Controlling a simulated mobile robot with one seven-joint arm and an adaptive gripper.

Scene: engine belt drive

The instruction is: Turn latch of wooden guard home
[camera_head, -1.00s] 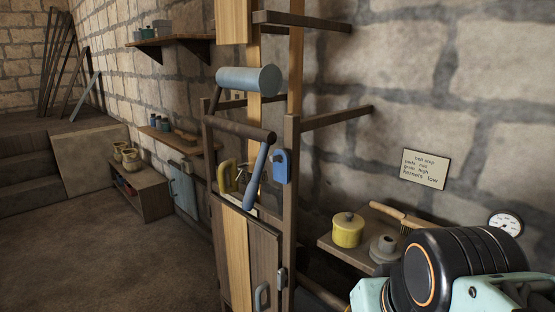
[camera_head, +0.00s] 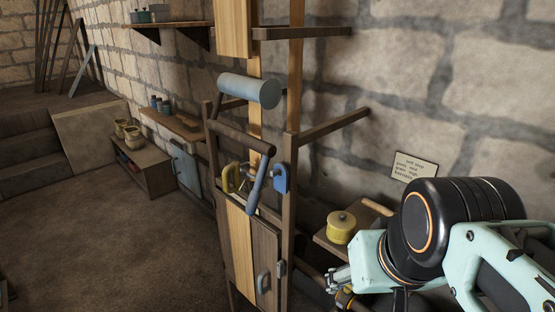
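The wooden guard (camera_head: 267,245) is a dark board at the lower front of the belt frame, with a grey pull handle (camera_head: 263,282) on it. A small grey latch (camera_head: 281,268) sits at its right edge, against the frame post. I cannot tell exactly how far the latch is turned. My gripper (camera_head: 338,280) shows only in part at the lower middle right, with grey metal finger parts. It is to the right of the latch and apart from it in the picture. Whether its fingers are open or shut is not clear.
A blue lever (camera_head: 257,182) hangs in front of the frame below a grey-blue roller (camera_head: 249,90). A blue tag-like part (camera_head: 280,178) is on the post. A yellow pot (camera_head: 341,227) stands on a wall shelf behind my arm. Open floor lies left.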

